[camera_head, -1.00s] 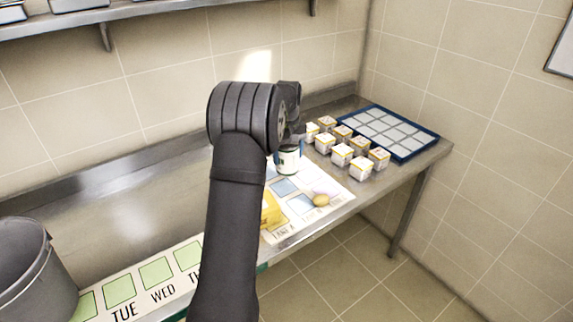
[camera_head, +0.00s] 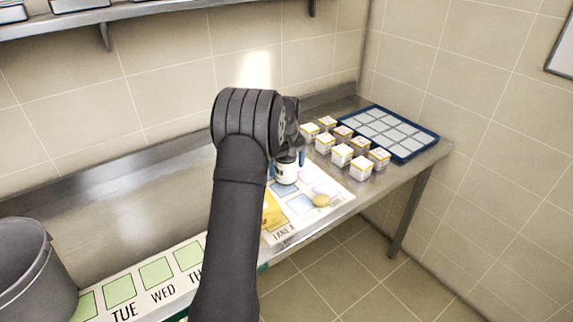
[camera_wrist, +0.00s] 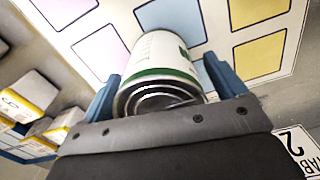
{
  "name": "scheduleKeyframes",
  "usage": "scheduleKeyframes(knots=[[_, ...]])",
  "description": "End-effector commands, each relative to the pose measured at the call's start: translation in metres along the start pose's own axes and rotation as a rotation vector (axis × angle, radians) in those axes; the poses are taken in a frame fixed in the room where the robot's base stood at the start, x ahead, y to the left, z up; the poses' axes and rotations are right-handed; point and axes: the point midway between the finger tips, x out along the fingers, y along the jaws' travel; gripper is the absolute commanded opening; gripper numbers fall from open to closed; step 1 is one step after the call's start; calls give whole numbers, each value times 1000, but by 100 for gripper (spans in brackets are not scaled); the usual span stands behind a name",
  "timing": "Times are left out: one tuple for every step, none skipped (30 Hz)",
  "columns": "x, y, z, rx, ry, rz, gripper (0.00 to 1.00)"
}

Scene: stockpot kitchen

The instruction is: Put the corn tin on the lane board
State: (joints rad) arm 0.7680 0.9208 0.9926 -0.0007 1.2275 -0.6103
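A white tin with a green band (camera_head: 286,174) is between the blue fingers of my gripper (camera_head: 287,161). Its label cannot be read, so I cannot confirm that it is the corn tin. In the wrist view the tin (camera_wrist: 165,62) has its ringed end towards my gripper (camera_wrist: 163,72), with a finger close against each side. The lane board (camera_head: 277,237) is a pale sheet with coloured squares, and the tin is over it. It also shows in the wrist view (camera_wrist: 219,30). I cannot tell whether the tin's base touches it.
A weekday board (camera_head: 140,292) and grey bucket (camera_head: 35,270) are at left.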

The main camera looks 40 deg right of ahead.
Motion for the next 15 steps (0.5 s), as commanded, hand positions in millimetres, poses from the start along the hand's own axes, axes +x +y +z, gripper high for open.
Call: scheduleKeyframes(knots=[[0, 0, 0, 0, 0, 0, 89], [0, 0, 0, 0, 0, 0, 89], [0, 0, 0, 0, 0, 0, 89], [0, 0, 0, 0, 0, 0, 89], [0, 0, 0, 0, 0, 0, 89], [0, 0, 0, 0, 0, 0, 89], [-1, 0, 0, 0, 0, 0, 89], [-3, 0, 0, 0, 0, 0, 89], [-6, 0, 0, 0, 1, 0, 89], [-8, 0, 0, 0, 1, 1, 89], [-12, 0, 0, 0, 2, 1, 89], [-19, 0, -1, 0, 3, 2, 89], [-24, 0, -1, 0, 3, 2, 89], [-30, 0, -1, 0, 4, 2, 89], [-39, 0, -1, 0, 4, 3, 89]])
